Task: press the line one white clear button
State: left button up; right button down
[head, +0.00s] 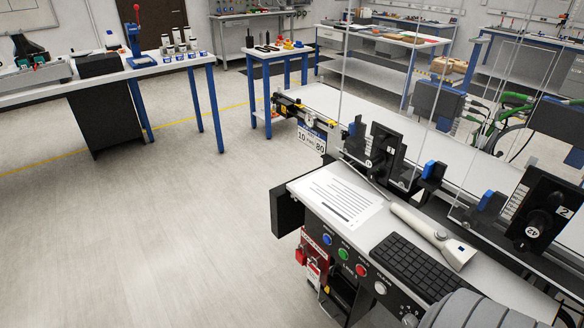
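The white button (380,288) is on the sloped front panel of the near console, at the lower middle right of the head view. It is round and pale, last in a row after a blue button (327,239), a green button (344,254) and a red button (361,270). The small labels by the buttons are too small to read, so I cannot tell which line the panel belongs to. Neither of my grippers shows in the head view.
The console top holds a printed sheet (337,196), a white handheld scanner (432,235) and a black keyboard (414,267). Red lockout tags (314,262) hang at the panel's left. The conveyor (340,104) runs behind. The floor (170,220) to the left is clear.

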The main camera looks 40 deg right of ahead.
aim_at(378, 287)
jog(key=i, duration=1.75)
jog(key=z, duration=3.85)
